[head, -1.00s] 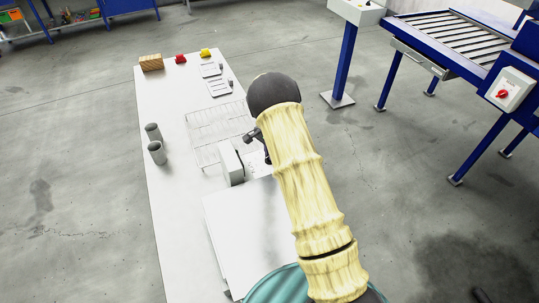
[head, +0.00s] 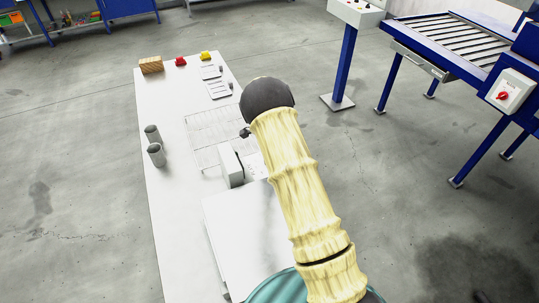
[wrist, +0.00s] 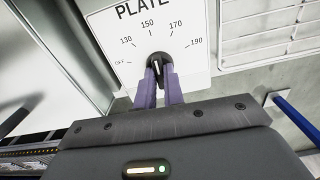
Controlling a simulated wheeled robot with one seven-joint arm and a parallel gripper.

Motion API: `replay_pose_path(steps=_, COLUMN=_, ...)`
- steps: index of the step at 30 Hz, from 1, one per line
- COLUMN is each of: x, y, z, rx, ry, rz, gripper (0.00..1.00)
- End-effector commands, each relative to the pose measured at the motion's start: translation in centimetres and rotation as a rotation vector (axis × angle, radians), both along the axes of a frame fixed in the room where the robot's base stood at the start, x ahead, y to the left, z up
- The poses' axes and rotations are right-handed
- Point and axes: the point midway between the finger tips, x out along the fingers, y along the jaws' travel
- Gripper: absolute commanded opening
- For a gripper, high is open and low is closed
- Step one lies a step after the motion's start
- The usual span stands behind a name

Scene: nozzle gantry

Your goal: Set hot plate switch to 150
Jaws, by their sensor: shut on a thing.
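The hot plate switch is a small black knob (wrist: 157,62) on a white dial panel (wrist: 105,27) marked OFF, 130, 150, 170 and 190, with "PLATE" printed above. A pale line on the knob points up and slightly left, roughly toward 150. My gripper (wrist: 158,85) has its two purple fingers on either side of the knob, shut on it. In the head view my arm hides the gripper's fingers and the knob. The panel's grey-white housing (head: 231,165) stands on the table just left of my arm.
The long white table (head: 178,190) carries a white slab (head: 240,235) in front and a wire rack (head: 205,125) behind. Two grey cylinders (head: 154,145) stand at left. A wooden block (head: 151,65) and red and yellow pieces sit at the far end.

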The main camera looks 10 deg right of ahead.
Motion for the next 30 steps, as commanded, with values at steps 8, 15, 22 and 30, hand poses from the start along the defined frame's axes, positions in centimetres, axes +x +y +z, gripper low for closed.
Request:
replay_pose_path(steps=8, x=0.1, y=0.1, z=0.1, rx=0.000, ry=-0.003, rz=0.002, gripper=0.32)
replay_pose_path(steps=15, x=0.0, y=0.0, z=0.1, rx=0.000, ry=-0.002, rz=0.002, gripper=0.32)
replay_pose_path(steps=22, x=0.1, y=0.0, z=1.6, rx=0.001, ry=-0.004, rz=0.002, gripper=0.32)
replay_pose_path(steps=30, x=0.1, y=0.1, z=6.6, rx=0.001, ry=-0.006, rz=0.003, gripper=0.32)
